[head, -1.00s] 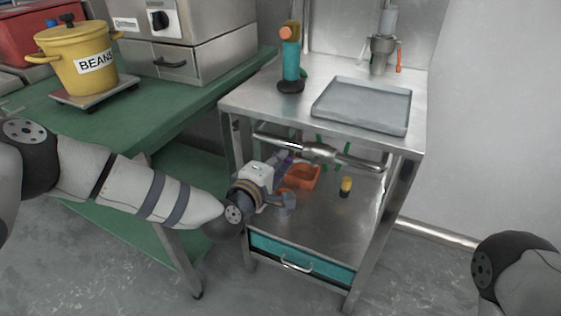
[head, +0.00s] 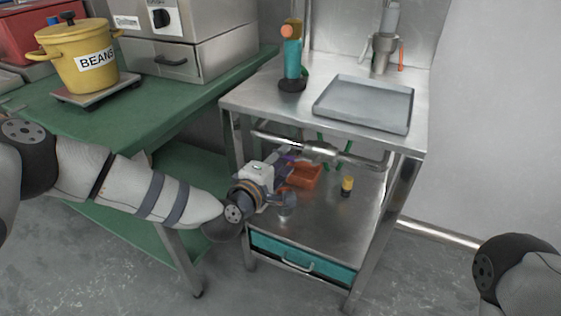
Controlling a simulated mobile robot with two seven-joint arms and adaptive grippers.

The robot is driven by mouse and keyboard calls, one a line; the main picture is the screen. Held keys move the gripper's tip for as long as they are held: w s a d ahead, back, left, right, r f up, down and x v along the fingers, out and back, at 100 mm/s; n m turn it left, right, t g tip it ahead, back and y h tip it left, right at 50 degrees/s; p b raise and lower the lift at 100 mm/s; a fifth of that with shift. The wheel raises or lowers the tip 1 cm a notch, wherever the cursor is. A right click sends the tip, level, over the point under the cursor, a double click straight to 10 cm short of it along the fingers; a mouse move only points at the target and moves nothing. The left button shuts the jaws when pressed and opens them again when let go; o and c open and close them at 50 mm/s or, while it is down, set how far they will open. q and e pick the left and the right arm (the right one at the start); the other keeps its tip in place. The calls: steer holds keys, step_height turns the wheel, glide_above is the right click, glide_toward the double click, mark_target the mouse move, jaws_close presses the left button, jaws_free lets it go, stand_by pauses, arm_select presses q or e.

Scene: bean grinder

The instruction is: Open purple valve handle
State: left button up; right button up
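A small purple valve handle (head: 288,158) shows under the metal table, at the left part of the horizontal steel pipe (head: 322,151). It is partly hidden by my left gripper (head: 284,172), which reaches in under the tabletop from the left. The gripper's fingers are at or right beside the purple handle. Whether they touch it, and whether they are open or shut, I cannot tell. My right gripper is out of view; only part of my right arm shows at the lower right.
An orange bin (head: 305,176) and a yellow-and-black object (head: 347,186) sit on the lower shelf (head: 322,216). Green parts (head: 342,150) show by the pipe. A teal drawer (head: 303,259) is below. A grey tray (head: 364,103) lies on the tabletop. A green table (head: 150,118) stands left.

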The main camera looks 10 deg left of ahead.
arm_select(q)
steer(key=v, duration=1.2)
steer(key=s+d+f+m+g+p, duration=0.1)
steer(key=s+f+m+g+p, duration=0.4)
steer(key=s, duration=0.8)
steer(key=s+f+m+g+p, duration=0.1)
steer(key=s+f+m+g, duration=0.45)
steer(key=s, duration=0.75)
steer(key=s+a+m+g+y+p, duration=0.2)
steer(key=s+a, duration=0.4)
steer(key=s, duration=0.3)
steer(key=s+a+m+g+y+p, duration=0.1)
steer(key=s+a+g+y, duration=0.1)
steer(key=s+a+g, duration=0.3)
steer(key=s+a, duration=0.2)
steer(key=s, duration=0.2)
steer(key=shift+s+m+y+p, duration=0.35)
steer(key=shift+s+y+p, duration=0.05)
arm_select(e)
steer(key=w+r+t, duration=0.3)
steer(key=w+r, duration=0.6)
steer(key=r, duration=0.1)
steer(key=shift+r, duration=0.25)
arm_select(q)
steer(key=shift+d+f, duration=0.1)
